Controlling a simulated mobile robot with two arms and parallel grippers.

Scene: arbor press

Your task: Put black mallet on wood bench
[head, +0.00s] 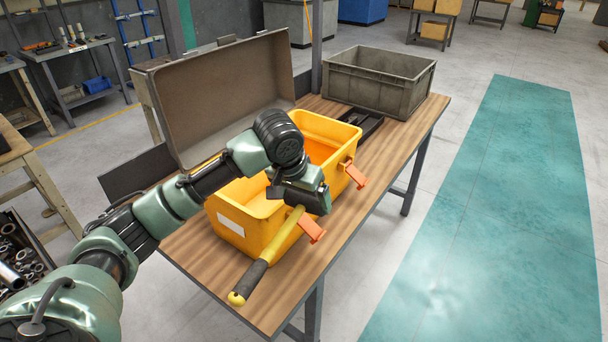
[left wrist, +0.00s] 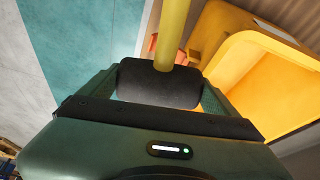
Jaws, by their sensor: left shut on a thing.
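The black mallet (head: 272,247) has a black head and a yellow handle with a dark grip and a yellow end. My left gripper (head: 300,196) is shut on its head, at the right side of the open yellow toolbox. In the left wrist view the head (left wrist: 158,86) sits between the fingers (left wrist: 160,92), with the handle leading away. In the head view the handle slants down to the left, over the near part of the wood bench (head: 345,232). I cannot tell whether its end touches the top. My right gripper is not in view.
The yellow toolbox (head: 262,222) has orange latches and its raised grey lid (head: 215,90) stands behind it. A grey crate (head: 350,92) stands at the bench's far end, near a black object (head: 368,128). Bare wood lies along the bench's right side and near end.

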